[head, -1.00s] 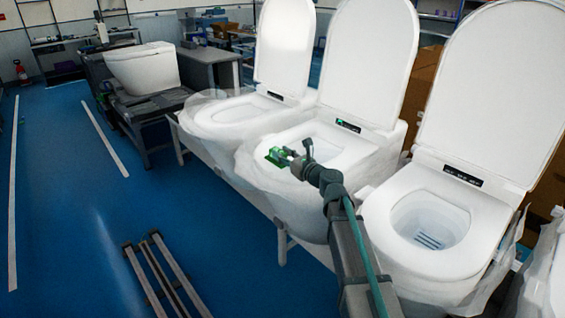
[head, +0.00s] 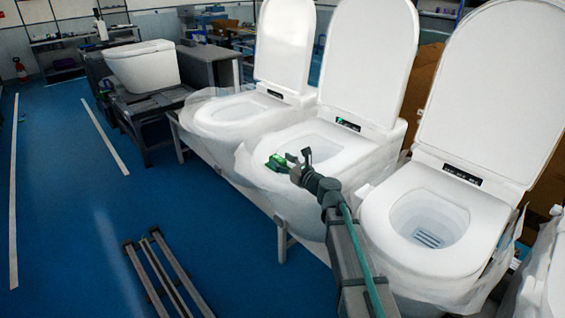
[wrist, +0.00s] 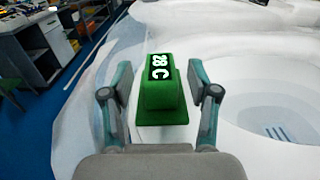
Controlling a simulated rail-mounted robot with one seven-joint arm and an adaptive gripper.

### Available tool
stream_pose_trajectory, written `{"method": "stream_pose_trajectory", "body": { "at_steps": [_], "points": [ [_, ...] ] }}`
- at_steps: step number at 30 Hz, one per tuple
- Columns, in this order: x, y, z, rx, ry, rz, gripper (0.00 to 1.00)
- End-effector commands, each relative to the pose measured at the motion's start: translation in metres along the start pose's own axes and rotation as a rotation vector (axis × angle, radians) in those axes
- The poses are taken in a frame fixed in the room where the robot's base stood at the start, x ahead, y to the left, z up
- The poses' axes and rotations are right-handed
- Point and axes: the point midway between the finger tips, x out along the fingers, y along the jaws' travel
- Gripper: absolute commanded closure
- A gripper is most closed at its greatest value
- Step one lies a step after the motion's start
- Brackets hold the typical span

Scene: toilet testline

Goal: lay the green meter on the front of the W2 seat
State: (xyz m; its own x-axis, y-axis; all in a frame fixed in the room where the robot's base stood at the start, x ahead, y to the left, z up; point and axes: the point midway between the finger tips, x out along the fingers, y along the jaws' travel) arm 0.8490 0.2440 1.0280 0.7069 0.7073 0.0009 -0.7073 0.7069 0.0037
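The green meter (head: 277,162) rests on the front rim of the middle white toilet seat (head: 328,160) in the head view. In the wrist view the meter (wrist: 162,95) is a green block with a black display showing white characters. My gripper (head: 298,163) is just right of the meter in the head view. In the wrist view my gripper (wrist: 164,85) is open, with one finger on each side of the meter and a visible gap at both sides. I see no readable W2 label on the seat.
The bowl opening (wrist: 272,105) lies right of the meter. The raised lid (head: 368,60) stands behind the seat. Other toilets stand on the left (head: 235,112) and right (head: 430,225), with loose plastic wrap around them. Blue floor (head: 70,215) is open at left.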

Motion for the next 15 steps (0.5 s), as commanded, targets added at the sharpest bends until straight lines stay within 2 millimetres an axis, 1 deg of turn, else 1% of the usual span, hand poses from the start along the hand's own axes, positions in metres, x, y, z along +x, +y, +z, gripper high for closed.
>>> {"method": "stream_pose_trajectory", "body": {
  "at_steps": [6,9,11,15],
  "points": [
    [0.000,0.000,0.001,0.000,0.000,0.000,0.40],
    [0.000,0.000,0.005,0.000,0.000,0.000,0.40],
    [-0.007,0.001,0.003,0.000,0.000,-0.001,0.40],
    [-0.029,0.001,0.002,-0.001,-0.001,-0.002,0.40]
  ]
}}
